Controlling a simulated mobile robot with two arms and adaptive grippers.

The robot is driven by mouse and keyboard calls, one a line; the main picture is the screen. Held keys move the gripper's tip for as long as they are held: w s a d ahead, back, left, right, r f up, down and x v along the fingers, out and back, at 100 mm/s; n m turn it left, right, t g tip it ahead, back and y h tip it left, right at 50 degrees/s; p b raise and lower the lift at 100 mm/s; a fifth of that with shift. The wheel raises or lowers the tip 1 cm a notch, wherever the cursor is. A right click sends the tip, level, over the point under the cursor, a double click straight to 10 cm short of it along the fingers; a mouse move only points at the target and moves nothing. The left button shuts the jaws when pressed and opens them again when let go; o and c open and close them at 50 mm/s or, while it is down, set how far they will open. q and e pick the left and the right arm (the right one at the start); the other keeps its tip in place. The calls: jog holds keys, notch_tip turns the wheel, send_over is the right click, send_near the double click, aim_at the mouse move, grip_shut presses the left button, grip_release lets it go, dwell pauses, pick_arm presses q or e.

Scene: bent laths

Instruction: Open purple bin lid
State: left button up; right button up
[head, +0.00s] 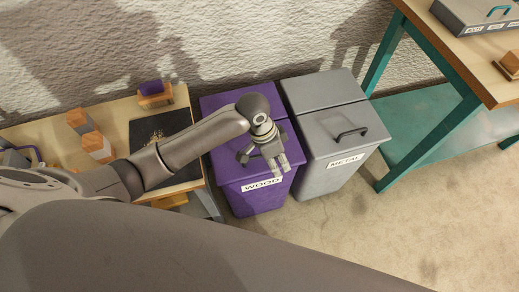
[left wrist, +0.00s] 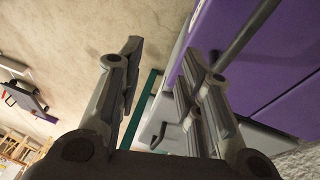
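The purple bin (head: 255,202), labelled WOOD, stands against the wall in the head view. Its lid (head: 228,170) lies closed, and part of a dark handle (head: 243,156) shows beside my gripper. My left gripper (head: 278,166) is over the front of this lid, fingers open and empty. In the left wrist view my left gripper (left wrist: 157,95) has a wide gap between its fingers. The handle bar (left wrist: 243,37) passes by the right finger, outside the gap, with the purple lid (left wrist: 285,60) behind it. I cannot tell whether finger and handle touch. My right gripper is not in view.
A grey bin (head: 335,178) labelled METAL, with a dark handle (head: 352,133), stands right beside the purple one. A low wooden table (head: 110,112) with blocks is on the left. A teal-legged workbench (head: 465,60) is on the right. Floor is clear in front.

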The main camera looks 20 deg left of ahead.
aim_at(260, 155)
pick_arm(q)
jog(key=w+a+r+m+g+y, duration=0.1)
jog(key=w+a+r+g+y, duration=0.1)
jog(key=w+a+r, duration=0.5)
jog(key=x, duration=0.3)
jog(key=s+x, duration=0.1)
jog(key=x, duration=0.7)
jog(key=shift+s+a+f+b, duration=0.15)
jog(key=shift+s+a+b, duration=0.1)
jog(key=shift+a+b, duration=0.1)
grip_shut()
